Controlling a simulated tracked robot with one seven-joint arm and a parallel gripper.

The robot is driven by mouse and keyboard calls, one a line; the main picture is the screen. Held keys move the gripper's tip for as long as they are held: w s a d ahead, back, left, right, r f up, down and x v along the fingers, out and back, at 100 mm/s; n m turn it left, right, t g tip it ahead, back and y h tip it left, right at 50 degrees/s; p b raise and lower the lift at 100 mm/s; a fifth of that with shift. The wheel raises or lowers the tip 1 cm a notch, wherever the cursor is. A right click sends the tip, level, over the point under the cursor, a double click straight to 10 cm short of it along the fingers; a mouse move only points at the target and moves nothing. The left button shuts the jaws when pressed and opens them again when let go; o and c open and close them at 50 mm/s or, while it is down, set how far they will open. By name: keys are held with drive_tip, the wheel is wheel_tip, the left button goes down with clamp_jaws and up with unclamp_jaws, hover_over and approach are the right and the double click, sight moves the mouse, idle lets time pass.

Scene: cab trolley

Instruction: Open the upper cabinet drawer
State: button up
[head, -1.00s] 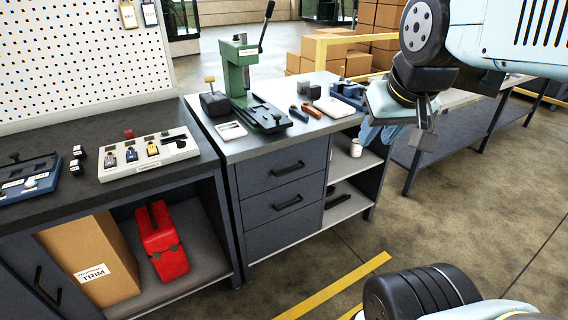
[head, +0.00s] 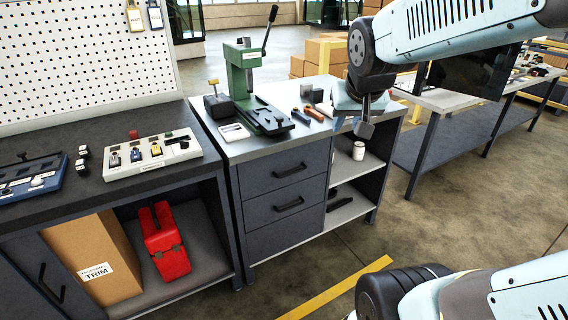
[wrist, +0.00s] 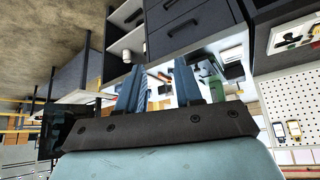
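The cabinet's upper drawer (head: 258,181) is dark grey and looks shut, flush with the drawers below it. Its black bar handle (head: 289,170) is free. In the wrist view, which is upside down, the upper drawer handle (wrist: 182,28) shows beyond the fingers. My gripper (head: 352,122) is above the right front part of the cabinet top, to the right of the drawer and higher than it. In the wrist view my gripper (wrist: 160,68) has two blue fingers apart with nothing between them. It touches no handle.
A green press (head: 243,85) and small tools stand on the cabinet top (head: 225,150). Open shelves to the right hold a white container (head: 358,151). The floor in front is clear.

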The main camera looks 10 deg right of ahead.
sight(293, 172)
drive_tip(key=w+d+f+m+t+y, duration=0.1)
drive_tip(key=w+d+f+m+t, duration=0.1)
drive_tip(key=w+f, duration=0.8)
drive_tip(key=w+d+f+m+t, duration=0.1)
drive_tip(key=w+d+f+m, duration=0.1)
drive_tip(key=w+f, duration=0.8)
drive_tip(key=w+a+f+m+t+y, duration=0.1)
drive_tip(key=w+f+m+t+y, duration=0.2)
drive_tip(key=f, duration=0.7)
drive_tip(key=w+a+f+m+t+y, duration=0.15)
drive_tip(key=w+f+m, duration=0.35)
drive_tip(key=f, duration=0.5)
drive_tip(key=shift+m+t, duration=0.4)
drive_tip(key=shift+t, duration=0.05)
drive_tip(key=x, duration=1.2)
drive_tip(key=shift+w+r, duration=0.1)
drive_tip(key=shift+w, duration=0.15)
drive_tip(key=shift+c, duration=0.4)
clamp_jaws()
